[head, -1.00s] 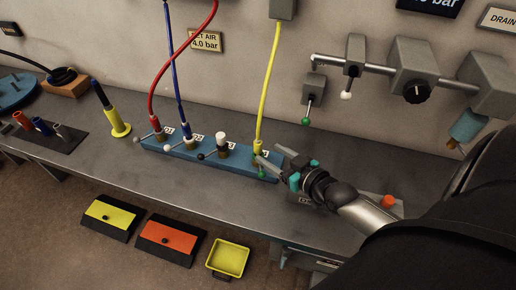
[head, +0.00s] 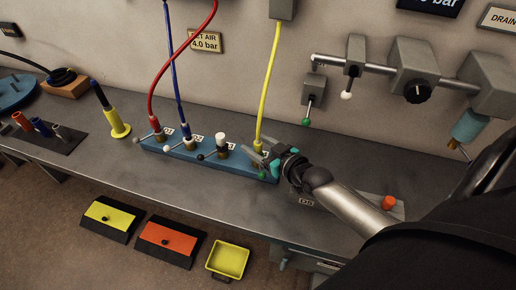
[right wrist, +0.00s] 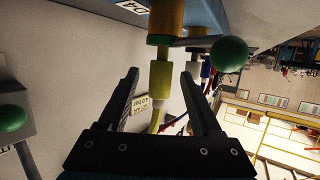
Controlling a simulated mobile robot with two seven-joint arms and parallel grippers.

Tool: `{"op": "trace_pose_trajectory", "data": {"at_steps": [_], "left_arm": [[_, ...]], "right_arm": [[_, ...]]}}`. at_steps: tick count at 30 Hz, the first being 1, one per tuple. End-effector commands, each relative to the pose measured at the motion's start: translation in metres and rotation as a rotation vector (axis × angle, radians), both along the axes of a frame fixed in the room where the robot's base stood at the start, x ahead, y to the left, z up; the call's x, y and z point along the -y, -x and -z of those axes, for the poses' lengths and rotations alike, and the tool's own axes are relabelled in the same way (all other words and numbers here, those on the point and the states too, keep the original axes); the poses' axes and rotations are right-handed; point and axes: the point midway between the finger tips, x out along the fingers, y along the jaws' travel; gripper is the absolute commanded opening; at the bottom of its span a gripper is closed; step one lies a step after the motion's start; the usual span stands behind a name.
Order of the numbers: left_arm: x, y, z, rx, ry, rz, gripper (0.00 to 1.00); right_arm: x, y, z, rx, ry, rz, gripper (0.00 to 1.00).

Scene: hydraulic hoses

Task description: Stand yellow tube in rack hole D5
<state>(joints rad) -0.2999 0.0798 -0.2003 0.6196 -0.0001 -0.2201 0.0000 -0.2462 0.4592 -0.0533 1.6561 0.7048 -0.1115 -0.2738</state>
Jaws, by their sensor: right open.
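The yellow tube (head: 267,85) runs from a grey box on the wall down to the right end of the blue block (head: 210,160). Its lower end, a yellow fitting (right wrist: 160,80), sits in a brass socket (right wrist: 165,20) beside a D4 label (right wrist: 131,6). My right gripper (head: 266,158) is open at this lower end. In the right wrist view its two fingers stand either side of the yellow fitting, with gaps visible. A green-ball lever (right wrist: 230,53) is beside the socket. I cannot make out hole D5. My left gripper is not in view.
A pipe with a white-ball lever (head: 346,95) is above right. The bench front is mostly clear.

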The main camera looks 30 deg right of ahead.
Motion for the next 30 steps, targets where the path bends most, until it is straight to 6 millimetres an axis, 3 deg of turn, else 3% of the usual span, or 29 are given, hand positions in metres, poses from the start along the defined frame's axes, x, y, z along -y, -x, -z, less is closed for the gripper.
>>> {"op": "trace_pose_trajectory", "data": {"at_steps": [2, 18, 30], "left_arm": [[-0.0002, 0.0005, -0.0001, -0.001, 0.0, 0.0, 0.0], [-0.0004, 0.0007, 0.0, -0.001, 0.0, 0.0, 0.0], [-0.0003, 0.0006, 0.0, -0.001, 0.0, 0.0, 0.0]], "right_arm": [[0.0, 0.0002, 0.0, 0.0, 0.0, 0.0, 0.61], [0.0004, 0.0005, 0.0, 0.0, 0.001, 0.0, 0.01], [0.0004, 0.0004, -0.0002, 0.0, 0.001, 0.001, 0.0]]}}
